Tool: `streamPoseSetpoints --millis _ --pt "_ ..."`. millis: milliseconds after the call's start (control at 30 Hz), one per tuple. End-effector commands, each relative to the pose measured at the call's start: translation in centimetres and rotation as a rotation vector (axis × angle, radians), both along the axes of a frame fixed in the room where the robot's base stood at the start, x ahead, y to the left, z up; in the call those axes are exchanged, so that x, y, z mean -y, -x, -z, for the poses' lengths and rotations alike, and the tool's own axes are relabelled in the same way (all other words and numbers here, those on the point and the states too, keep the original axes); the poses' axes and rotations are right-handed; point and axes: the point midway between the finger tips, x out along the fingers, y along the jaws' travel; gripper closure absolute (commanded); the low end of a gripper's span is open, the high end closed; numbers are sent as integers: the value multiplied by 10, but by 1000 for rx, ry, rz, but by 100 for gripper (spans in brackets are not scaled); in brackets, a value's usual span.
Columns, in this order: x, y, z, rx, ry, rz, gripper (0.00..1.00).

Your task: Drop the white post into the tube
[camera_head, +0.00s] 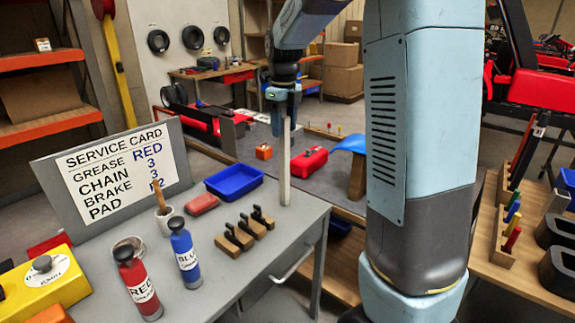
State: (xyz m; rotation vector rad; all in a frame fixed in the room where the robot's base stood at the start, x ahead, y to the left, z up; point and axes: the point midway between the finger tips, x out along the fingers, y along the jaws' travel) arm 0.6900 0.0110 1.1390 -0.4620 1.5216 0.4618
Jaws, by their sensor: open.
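The white post (285,165) is long, thin and upright. Its lower end appears to rest on the grey table near the back right edge. My gripper (284,112) points down at the post's top end, with its jaws around or right beside it; at this size I cannot tell whether they touch. The jaws are open. I cannot clearly identify a tube in this view.
On the grey table (262,262) are a blue tray (234,181), a red block (202,204), wooden blocks with black clips (240,236), red (138,285) and blue (185,254) bottles, a cup with a stick (163,217) and a service card (112,172). My arm hides the centre right.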

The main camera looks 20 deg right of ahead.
Motion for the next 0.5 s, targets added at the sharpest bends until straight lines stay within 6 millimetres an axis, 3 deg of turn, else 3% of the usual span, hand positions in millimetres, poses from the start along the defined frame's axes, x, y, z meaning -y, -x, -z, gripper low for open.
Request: streamPoseSetpoints --millis 133,400,500 --pt "0 0 14 -1 0 -1 44" --pt "0 0 16 0 0 -1 44" --pt "0 0 16 0 0 0 52"
